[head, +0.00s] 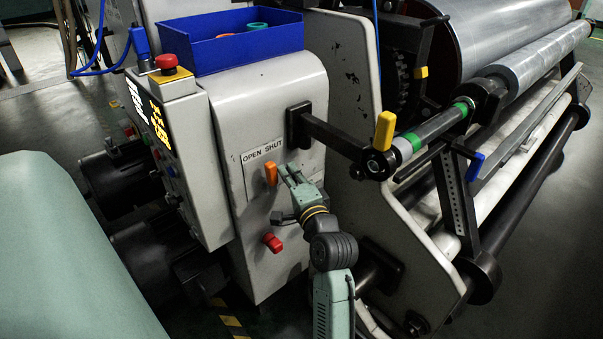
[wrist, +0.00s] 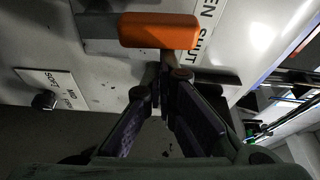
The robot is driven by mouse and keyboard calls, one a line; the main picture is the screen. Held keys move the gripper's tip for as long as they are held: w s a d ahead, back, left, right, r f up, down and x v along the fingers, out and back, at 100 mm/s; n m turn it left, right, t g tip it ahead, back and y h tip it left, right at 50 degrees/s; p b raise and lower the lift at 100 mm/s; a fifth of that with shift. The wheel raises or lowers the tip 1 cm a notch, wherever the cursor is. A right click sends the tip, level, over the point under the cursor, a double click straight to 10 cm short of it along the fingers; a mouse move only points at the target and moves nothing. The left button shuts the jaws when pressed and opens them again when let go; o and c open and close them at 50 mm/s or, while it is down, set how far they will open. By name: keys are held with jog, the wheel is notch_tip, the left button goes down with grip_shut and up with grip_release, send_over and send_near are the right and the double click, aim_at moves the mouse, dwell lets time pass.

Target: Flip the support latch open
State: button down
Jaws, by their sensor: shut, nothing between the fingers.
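The orange handle (head: 271,174) sits on the grey machine housing just below a white OPEN SHUT label (head: 262,151); I take it as the latch. In the wrist view the orange handle (wrist: 158,31) lies sideways at the top, with part of the label (wrist: 207,22) beside it. My gripper (head: 287,171) is just right of the handle in the head view. In the wrist view my gripper (wrist: 163,85) has its fingertips close together just below the handle, with nothing held. Whether they touch the handle or its mount, I cannot tell.
A yellow-handled lever (head: 384,131) stands on the support arm to the right. A red handle (head: 272,242) is below my gripper. A control box with a red button (head: 167,62) is at left. A blue bin (head: 236,46) sits on top. A large roll (head: 500,35) is at right.

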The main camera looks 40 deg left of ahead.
jog(key=s+n, duration=0.1)
jog(key=n+y+b, duration=0.1)
jog(key=s+n+b, duration=0.1)
jog(key=shift+s+a+r+n, duration=0.2)
jog(key=shift+s+n, duration=0.1)
jog(key=shift+n, duration=0.1)
jog(key=shift+s, duration=0.1)
dwell(0.5)
jog(key=d, duration=0.9)
jog(key=shift+d+r+b, duration=0.15)
jog(key=shift+d+b, duration=0.1)
jog(key=shift+b, duration=0.1)
